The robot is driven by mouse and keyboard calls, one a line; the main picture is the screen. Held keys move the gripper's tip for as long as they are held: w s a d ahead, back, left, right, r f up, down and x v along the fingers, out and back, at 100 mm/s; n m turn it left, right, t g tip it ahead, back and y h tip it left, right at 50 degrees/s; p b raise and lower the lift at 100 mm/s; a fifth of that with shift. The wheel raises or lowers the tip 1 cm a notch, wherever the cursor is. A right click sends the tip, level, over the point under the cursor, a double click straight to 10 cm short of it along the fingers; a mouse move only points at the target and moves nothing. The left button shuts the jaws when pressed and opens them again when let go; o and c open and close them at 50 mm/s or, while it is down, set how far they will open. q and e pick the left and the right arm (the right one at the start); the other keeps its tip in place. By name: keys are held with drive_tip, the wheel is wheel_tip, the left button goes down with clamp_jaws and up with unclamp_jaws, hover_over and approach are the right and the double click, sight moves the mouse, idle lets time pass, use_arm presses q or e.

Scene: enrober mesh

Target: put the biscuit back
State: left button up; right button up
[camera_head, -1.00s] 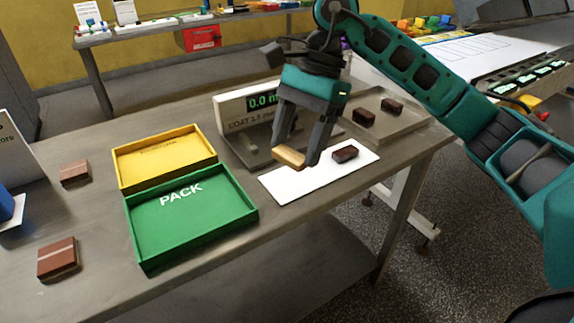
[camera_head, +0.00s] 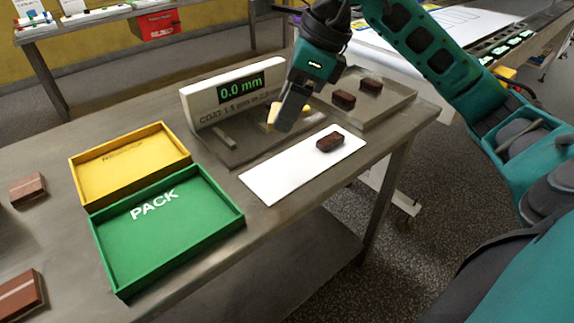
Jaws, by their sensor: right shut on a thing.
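My right gripper (camera_head: 284,112) is shut on a pale tan biscuit (camera_head: 272,115), partly hidden behind the fingers. It holds the biscuit over or at the grey plate of the gauge (camera_head: 215,150), whose display reads 0.0 mm. I cannot tell whether the biscuit touches the plate. A chocolate-coated biscuit (camera_head: 330,142) lies on the white sheet (camera_head: 272,184) in front of the gripper. Two more coated pieces, one nearer (camera_head: 343,99) and one farther (camera_head: 370,84), lie on the grey tray (camera_head: 392,103). My left gripper is not in view.
An empty green PACK tray (camera_head: 165,240) and an empty yellow tray (camera_head: 130,170) stand left of the gauge. Brown blocks lie at the far left, one farther (camera_head: 28,189) and one nearer (camera_head: 20,296). The table front between the green tray and white sheet is clear.

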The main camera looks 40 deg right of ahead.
drive_tip(key=b, duration=0.1)
hover_over(281, 175)
drive_tip(key=d, duration=0.1)
drive_tip(key=f, duration=0.5)
drive_tip(key=s+f, duration=0.1)
drive_tip(key=f, duration=0.2)
drive_tip(key=shift+d+f, duration=0.1)
wheel_tip(281, 175, down, 3)
drive_tip(key=shift+f+b, duration=0.1)
drive_tip(key=shift+b, duration=0.3)
drive_tip(key=shift+f, duration=0.3)
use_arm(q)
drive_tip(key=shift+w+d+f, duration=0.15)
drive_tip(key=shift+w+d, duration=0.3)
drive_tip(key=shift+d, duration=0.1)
use_arm(e)
drive_tip(key=shift+f, duration=0.15)
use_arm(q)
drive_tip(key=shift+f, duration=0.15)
use_arm(e)
drive_tip(key=o, duration=0.8)
